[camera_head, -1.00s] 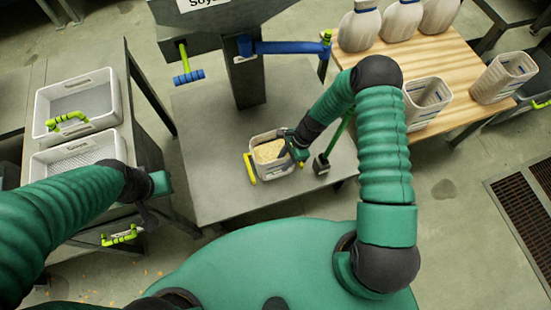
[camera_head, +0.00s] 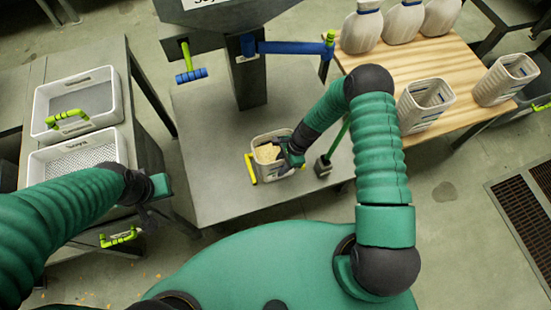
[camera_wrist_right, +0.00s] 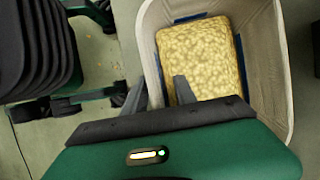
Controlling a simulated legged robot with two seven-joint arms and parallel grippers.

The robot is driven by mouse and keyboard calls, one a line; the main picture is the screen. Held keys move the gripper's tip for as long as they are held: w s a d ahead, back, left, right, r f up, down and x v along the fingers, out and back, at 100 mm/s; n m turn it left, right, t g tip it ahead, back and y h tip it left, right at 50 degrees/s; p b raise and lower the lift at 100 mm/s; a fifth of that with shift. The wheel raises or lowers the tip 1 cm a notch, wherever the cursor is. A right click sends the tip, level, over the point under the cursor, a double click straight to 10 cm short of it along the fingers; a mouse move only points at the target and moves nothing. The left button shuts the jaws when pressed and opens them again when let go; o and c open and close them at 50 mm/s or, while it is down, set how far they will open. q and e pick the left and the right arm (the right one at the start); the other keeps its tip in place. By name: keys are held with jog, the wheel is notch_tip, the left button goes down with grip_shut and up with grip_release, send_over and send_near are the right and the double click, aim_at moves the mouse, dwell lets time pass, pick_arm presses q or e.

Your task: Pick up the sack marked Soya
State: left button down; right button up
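An open-topped pale sack (camera_head: 270,176) with yellowish beans in it stands on the grey machine base, below the machine; no Soya mark is readable on it. It also fills the upper right of the right wrist view (camera_wrist_right: 263,30), with the beans (camera_wrist_right: 205,60) showing inside. My right gripper (camera_head: 287,157) is at the sack's right rim. In the right wrist view, its two fingers (camera_wrist_right: 160,82) are spread around the sack wall, one outside and one inside over the beans. My left gripper (camera_head: 148,212) hangs near the left table's edge, small and dark; its opening is unclear.
A wooden table (camera_head: 455,60) at right holds several pale sacks, some open-topped. Two white crates (camera_head: 112,85) stand on the left table. A blue-handled crank (camera_head: 290,47) and a green-handled tool (camera_head: 322,166) are near the machine. A yellow handle (camera_head: 250,168) is beside the sack.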

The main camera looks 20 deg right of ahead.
jog(key=shift+d, duration=0.1)
grip_shut()
jog(key=shift+s, duration=0.15)
dwell(1.1)
